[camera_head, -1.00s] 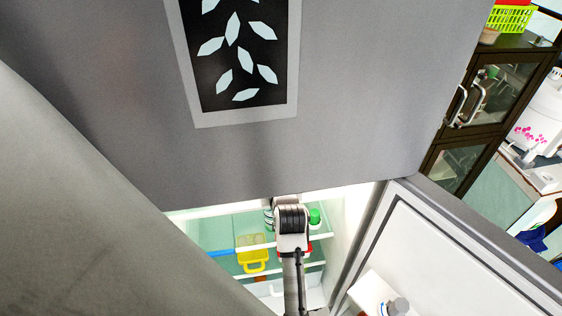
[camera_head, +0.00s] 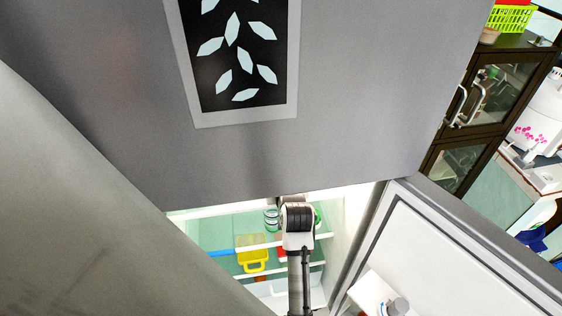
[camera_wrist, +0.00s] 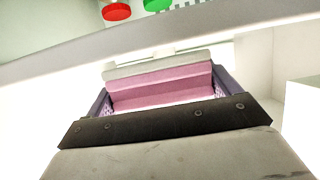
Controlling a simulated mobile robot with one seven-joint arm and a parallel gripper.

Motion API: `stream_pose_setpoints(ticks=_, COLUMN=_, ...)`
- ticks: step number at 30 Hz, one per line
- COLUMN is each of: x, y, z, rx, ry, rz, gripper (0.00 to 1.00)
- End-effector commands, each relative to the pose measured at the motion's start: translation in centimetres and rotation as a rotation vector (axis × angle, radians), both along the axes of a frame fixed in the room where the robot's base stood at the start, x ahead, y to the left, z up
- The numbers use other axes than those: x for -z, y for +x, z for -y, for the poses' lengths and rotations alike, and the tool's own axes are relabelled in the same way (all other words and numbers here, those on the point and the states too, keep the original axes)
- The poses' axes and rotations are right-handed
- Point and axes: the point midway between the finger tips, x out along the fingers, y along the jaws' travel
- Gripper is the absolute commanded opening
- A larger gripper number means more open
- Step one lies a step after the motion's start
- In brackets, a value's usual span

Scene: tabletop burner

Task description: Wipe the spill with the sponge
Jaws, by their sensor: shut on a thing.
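In the wrist view my gripper (camera_wrist: 162,84) is shut on the sponge (camera_wrist: 160,88), a pink block with a pale grey-white layer on its upper side. The sponge spans the space between the two fingers. Its far side is hidden. In the head view my arm reaches into the lit fridge opening, and the gripper and sponge are hidden there. I cannot make out a spill in either view; the surface around the sponge in the wrist view is washed out in bright white.
A pale shelf edge (camera_wrist: 160,42) crosses above the sponge, with red (camera_wrist: 117,11) and green (camera_wrist: 156,4) items beyond. In the head view, a yellow container (camera_head: 252,258) and clear jars (camera_head: 271,219) are inside the fridge. The open door (camera_head: 450,262) stands at the right.

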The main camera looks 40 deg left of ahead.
Motion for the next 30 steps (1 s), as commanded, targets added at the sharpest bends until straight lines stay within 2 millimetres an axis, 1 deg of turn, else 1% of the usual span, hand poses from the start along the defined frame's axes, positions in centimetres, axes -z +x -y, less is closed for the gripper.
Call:
stream_pose_setpoints(ticks=1, x=0.0, y=0.0, z=0.0, rx=0.000, ry=0.001, rz=0.001, gripper=0.72)
stream_pose_setpoints(ticks=9, x=-0.1, y=0.0, z=0.0, rx=0.000, ry=0.001, rz=0.002, gripper=0.38)
stream_pose_setpoints(ticks=14, x=-0.7, y=0.0, z=-0.1, rx=0.000, ry=0.002, rz=0.003, gripper=0.38)
stream_pose_setpoints(ticks=24, x=-4.1, y=0.0, z=-0.1, rx=-0.001, ry=0.003, rz=0.005, gripper=0.38)
stream_pose_setpoints(ticks=30, x=-5.5, y=0.0, z=-0.1, rx=-0.001, ry=0.001, rz=0.003, gripper=0.38)
